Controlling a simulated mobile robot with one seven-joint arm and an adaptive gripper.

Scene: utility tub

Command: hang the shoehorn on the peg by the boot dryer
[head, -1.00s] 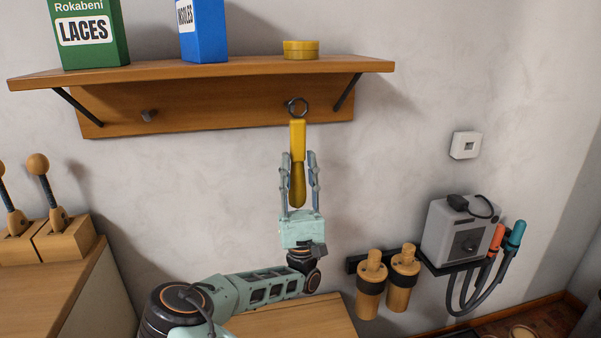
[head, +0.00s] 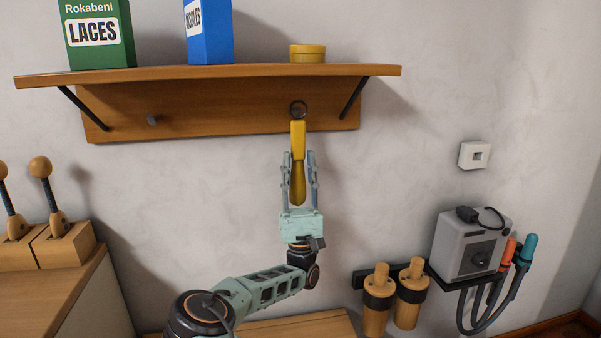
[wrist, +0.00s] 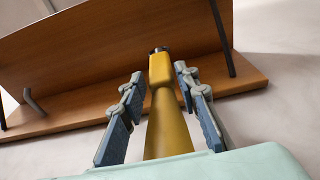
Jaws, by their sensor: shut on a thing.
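The yellow shoehorn (head: 298,140) is upright in my gripper (head: 298,157), with its wide end down between the fingers and a dark ring (head: 298,109) at its top. My gripper is shut on it, pointing up below the wooden peg rail (head: 225,122). The ring overlaps the right part of the rail, where a peg seems to sit behind it; I cannot tell whether the peg passes through the ring. The wrist view shows the shoehorn (wrist: 168,125) rising towards the rail. The boot dryer (head: 472,244), a grey box with hoses, is on the wall at the right.
A bare peg (head: 153,120) is on the rail's left part. The shelf (head: 250,72) above holds a green laces box (head: 98,40), a blue insoles box (head: 208,35) and a yellow tin (head: 307,54). Two wooden pieces (head: 394,296) hang left of the dryer.

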